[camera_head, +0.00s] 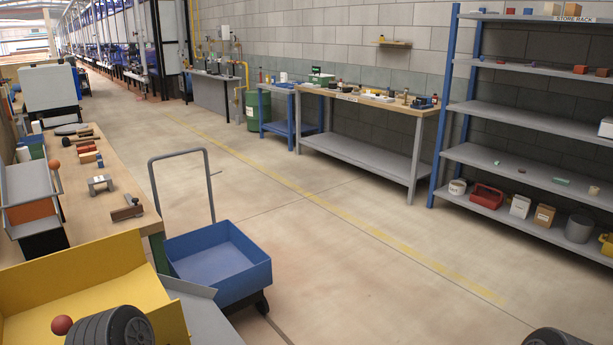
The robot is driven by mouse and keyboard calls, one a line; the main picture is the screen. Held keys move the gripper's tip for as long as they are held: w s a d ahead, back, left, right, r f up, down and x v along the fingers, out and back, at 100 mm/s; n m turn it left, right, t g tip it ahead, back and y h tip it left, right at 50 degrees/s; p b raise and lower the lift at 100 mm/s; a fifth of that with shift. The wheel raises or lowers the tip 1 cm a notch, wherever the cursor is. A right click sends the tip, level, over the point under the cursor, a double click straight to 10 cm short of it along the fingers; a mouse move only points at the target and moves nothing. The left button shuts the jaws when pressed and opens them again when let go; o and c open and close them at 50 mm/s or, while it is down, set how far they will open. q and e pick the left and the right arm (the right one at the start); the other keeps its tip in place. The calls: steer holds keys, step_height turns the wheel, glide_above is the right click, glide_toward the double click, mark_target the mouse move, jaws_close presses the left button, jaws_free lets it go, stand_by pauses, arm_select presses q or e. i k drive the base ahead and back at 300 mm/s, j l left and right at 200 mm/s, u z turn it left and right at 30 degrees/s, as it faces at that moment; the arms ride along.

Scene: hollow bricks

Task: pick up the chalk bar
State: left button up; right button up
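I cannot clearly pick out a chalk bar. Small pale green pieces lie on a middle shelf of the storage rack at the right, one toward its left end (497,163) and another further right (561,181). They are too small to tell what they are. Many small items on the left workbench (120,184) and the back workbench (380,99) are also too small to name surely. Neither of my grippers shows in the head view.
A blue cart (218,265) with a tall handle stands beside the left workbench. A yellow bin (85,275) with a reddish ball (62,325) is at the lower left. The storage rack (530,117) lines the right wall. The middle floor (330,230) is clear.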

mark_target(100, 161)
steer(key=i+l+z, duration=0.2)
steer(key=i+z, duration=0.25)
steer(key=i, duration=0.15)
steer(key=i+z, duration=0.5)
steer(key=i, duration=0.15)
steer(key=i+u, duration=0.2)
steer(key=i, duration=0.25)
steer(key=i+l+u, duration=0.25)
steer(key=i, duration=0.2)
steer(key=i+l+u, duration=0.2)
steer(key=i, duration=0.2)
steer(key=i+u, duration=0.2)
steer(key=u, duration=0.85)
steer(key=i+u, duration=0.15)
steer(key=u, duration=0.3)
steer(key=i+u, duration=0.1)
steer(key=u, duration=0.3)
steer(key=i+u, duration=0.15)
steer(key=u, duration=0.3)
steer(key=i+l+u, duration=0.1)
steer(key=u, duration=0.35)
steer(key=l+z, duration=0.4)
steer(key=i+l+u, duration=0.1)
steer(key=i, duration=0.3)
steer(key=i+l+u, duration=0.15)
steer(key=i, duration=0.2)
steer(key=i+l+u, duration=0.1)
steer(key=i+l, duration=0.15)
steer(key=i, duration=0.15)
